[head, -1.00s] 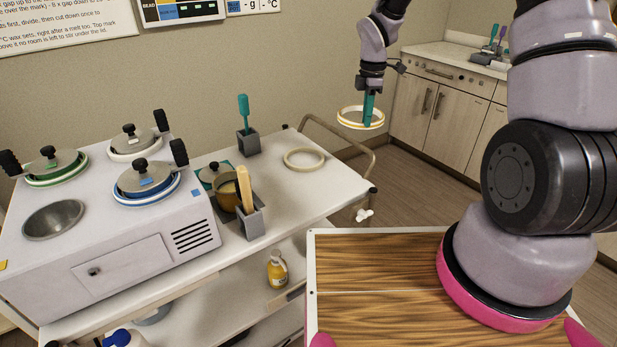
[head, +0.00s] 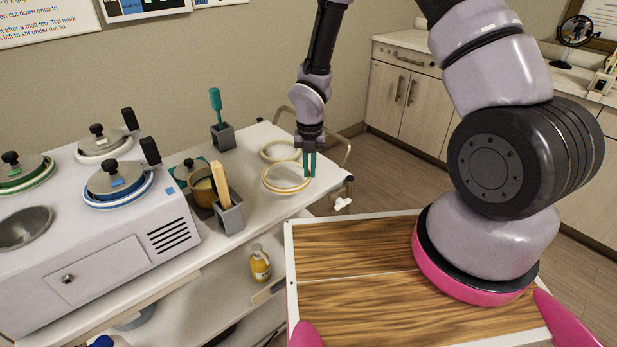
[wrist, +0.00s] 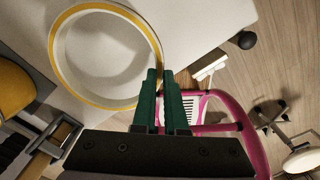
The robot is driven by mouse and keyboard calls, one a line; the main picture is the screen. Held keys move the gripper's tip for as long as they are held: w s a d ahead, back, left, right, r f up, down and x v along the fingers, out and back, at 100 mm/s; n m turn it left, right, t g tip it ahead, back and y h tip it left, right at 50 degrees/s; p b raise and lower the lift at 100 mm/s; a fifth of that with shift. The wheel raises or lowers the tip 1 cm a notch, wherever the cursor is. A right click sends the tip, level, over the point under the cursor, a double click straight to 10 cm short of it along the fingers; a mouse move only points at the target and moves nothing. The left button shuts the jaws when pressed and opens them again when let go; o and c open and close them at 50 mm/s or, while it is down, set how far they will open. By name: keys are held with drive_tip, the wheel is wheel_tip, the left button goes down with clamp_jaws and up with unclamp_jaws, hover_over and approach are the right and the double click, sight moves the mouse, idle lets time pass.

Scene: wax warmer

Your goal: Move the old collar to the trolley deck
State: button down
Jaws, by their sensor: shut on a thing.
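A white collar with yellow bands (head: 285,191) hangs from my gripper (head: 309,173) over the right part of the white trolley deck (head: 262,208). My gripper points down and is shut on the collar's right rim. In the wrist view the collar (wrist: 56,60) lies to the left of my green fingers (wrist: 165,78), with the white deck under it. I cannot tell whether the collar touches the deck. A plain beige ring (head: 263,149) lies on the deck just behind it, partly overlapped in the head view.
The wax warmer (head: 120,235) with lidded pots fills the deck's left. A grey holder with a wooden stick (head: 229,217), a brown pot (head: 202,193) and a holder with a teal tool (head: 222,137) stand near the collar. The trolley's handle rail (head: 347,150) is at right.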

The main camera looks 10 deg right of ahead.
sight(310, 180)
drive_tip(key=shift+f, duration=1.55)
drive_tip(key=c, duration=1)
unclamp_jaws()
drive_tip(key=shift+f, duration=0.15)
drive_tip(key=shift+o, duration=0.2)
wheel_tip(310, 180, up, 12)
drive_tip(key=shift+r, duration=0.2)
